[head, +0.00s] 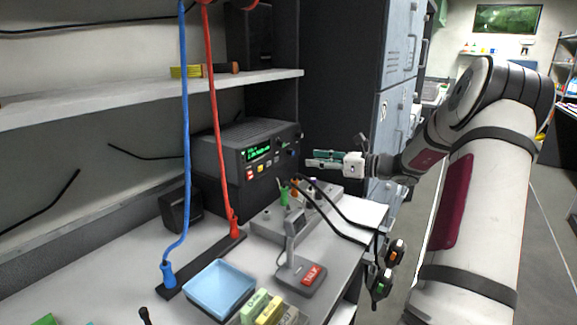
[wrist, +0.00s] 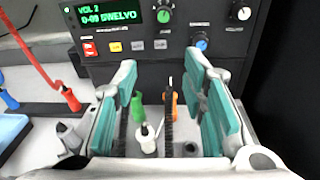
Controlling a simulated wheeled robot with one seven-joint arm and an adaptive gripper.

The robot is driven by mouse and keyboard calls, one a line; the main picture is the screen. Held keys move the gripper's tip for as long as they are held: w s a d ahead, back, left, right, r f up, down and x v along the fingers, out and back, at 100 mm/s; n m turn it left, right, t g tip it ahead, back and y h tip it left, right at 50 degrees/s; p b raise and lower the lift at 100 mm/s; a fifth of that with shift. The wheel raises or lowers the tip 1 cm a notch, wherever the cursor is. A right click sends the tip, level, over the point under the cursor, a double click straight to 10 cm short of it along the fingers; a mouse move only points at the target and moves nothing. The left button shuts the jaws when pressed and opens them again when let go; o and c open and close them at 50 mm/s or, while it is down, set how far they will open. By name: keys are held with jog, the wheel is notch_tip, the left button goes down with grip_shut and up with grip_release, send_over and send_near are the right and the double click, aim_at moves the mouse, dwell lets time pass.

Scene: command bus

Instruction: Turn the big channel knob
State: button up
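The black radio (head: 236,165) stands on the bench under the shelf, with a lit green display (wrist: 104,14). Its front also shows in the wrist view (wrist: 130,72). I cannot read which is the channel knob. My gripper (head: 311,158) is in front of the radio's right side, apart from it. Its teal-padded fingers (wrist: 165,75) are open and empty, pointing at the panel below the knobs.
A grey box with green- and orange-handled tools (head: 268,224) sits below my gripper. A desk microphone (head: 297,268), a blue tray (head: 220,288) and blue and red hanging cords (head: 212,90) are nearby. The air before the knobs looks clear.

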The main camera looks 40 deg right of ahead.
aim_at(293, 153)
jog(key=d+f+m+t+h, duration=0.2)
jog(key=d+m, duration=0.1)
jog(key=d, duration=0.2)
jog(key=b+x, duration=0.3)
jog(key=x, duration=0.9)
jog(key=shift+w+a, duration=0.2)
jog(key=shift+w, duration=0.15)
grip_shut()
